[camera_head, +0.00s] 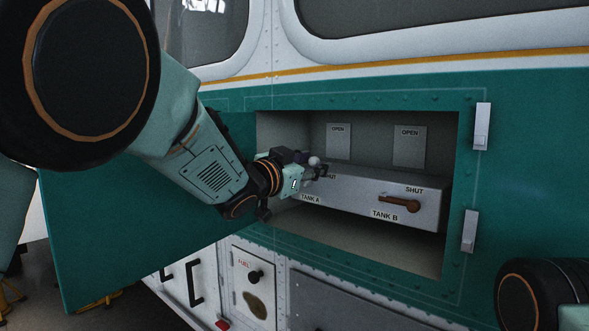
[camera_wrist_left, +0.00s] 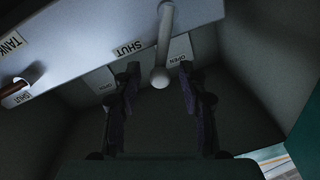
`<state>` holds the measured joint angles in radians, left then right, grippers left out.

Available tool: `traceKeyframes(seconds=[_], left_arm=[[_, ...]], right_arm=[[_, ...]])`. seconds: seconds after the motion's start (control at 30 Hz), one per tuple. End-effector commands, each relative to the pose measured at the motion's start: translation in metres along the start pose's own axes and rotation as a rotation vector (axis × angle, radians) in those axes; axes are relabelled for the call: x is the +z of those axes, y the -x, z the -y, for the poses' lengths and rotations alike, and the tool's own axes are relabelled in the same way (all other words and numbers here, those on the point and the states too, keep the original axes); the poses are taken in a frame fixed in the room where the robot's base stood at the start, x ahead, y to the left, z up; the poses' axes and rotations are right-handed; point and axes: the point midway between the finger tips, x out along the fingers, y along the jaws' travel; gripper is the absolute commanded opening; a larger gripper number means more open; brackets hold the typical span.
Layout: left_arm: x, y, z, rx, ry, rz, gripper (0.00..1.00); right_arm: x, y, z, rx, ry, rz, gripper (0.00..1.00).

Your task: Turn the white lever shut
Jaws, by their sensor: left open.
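The white lever shows in the left wrist view (camera_wrist_left: 165,40) as a pale rod ending in a round knob. In the head view only its knob (camera_head: 314,161) shows clearly, at the Tank A end of the grey box (camera_head: 350,198); the gripper hides much of the rest. My left gripper (camera_head: 318,171) is inside the recess at that end. In the left wrist view its two dark fingers (camera_wrist_left: 158,97) are apart, with the knob between their tips in the picture. I cannot tell whether they touch it. My right gripper is out of view.
A brown lever (camera_head: 400,203) sits at Tank B, under a SHUT label. Two OPEN plates (camera_head: 338,141) are on the recess's back wall. An open green door (camera_head: 130,225) hangs left, below my left arm.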

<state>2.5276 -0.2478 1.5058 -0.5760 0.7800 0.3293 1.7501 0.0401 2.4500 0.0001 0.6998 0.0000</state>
Motion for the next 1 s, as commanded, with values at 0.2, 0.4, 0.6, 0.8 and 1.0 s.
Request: traceKeyframes(seconds=[0.2,0.4,0.6,0.8,1.0], left_arm=[[0.0,0.032,0.001,-0.001,0.001,0.002,0.42],[0.0,0.066,0.0,-0.002,0.001,0.001,0.42],[0.0,0.095,0.0,-0.001,0.001,0.001,0.42],[0.0,0.11,0.0,-0.001,0.0,0.001,0.42],[0.0,0.112,0.0,0.0,-0.001,0.0,0.42]], right_arm=[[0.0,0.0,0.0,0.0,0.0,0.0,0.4],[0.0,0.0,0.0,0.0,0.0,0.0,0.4],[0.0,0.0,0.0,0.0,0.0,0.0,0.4],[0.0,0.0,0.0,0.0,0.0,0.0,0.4],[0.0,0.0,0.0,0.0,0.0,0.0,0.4]])
